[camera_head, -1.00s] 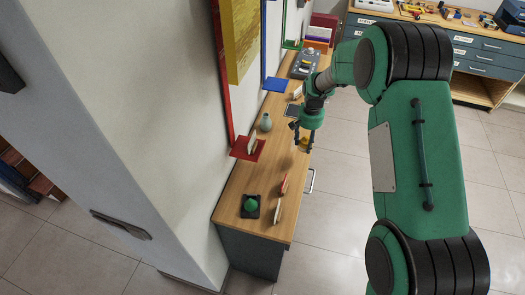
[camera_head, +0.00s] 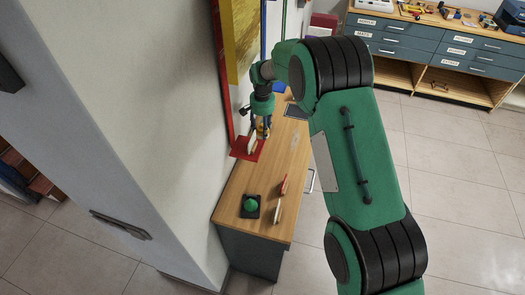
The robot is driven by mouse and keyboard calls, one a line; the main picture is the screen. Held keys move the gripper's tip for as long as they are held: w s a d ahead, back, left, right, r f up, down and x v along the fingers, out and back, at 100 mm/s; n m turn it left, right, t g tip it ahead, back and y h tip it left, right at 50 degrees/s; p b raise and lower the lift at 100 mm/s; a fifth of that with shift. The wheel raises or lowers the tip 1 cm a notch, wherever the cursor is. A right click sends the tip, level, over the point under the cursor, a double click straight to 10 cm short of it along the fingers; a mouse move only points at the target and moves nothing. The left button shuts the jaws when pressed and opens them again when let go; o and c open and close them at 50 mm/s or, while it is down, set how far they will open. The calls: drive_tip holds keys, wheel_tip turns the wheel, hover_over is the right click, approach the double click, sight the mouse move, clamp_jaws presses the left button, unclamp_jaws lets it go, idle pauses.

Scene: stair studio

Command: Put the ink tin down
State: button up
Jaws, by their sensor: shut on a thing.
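My gripper (camera_head: 261,133) is shut on the ink tin (camera_head: 261,130), a small yellow thing between its fingers. The fingers partly hide it. The gripper points down over the wooden counter (camera_head: 258,178), near the right edge of the red mat (camera_head: 240,155). I cannot tell whether the tin touches the counter or hangs above it.
A pale upright piece (camera_head: 252,146) stands on the red mat, close to the gripper. A dark tray with a green thing (camera_head: 251,204) and two small upright pieces, one red (camera_head: 284,185) and one pale (camera_head: 277,210), stand nearer the front. The wall borders the counter on the left.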

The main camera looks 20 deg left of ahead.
drive_tip(key=shift+f+b, duration=0.45)
drive_tip(key=shift+f, duration=2.6)
drive_tip(key=shift+f+b, duration=0.3)
drive_tip(key=shift+f, duration=1.6)
drive_tip(key=shift+f, duration=0.1)
drive_tip(key=o, duration=1.5)
drive_tip(key=shift+r+p, duration=0.55)
drive_tip(key=shift+r, duration=3.25)
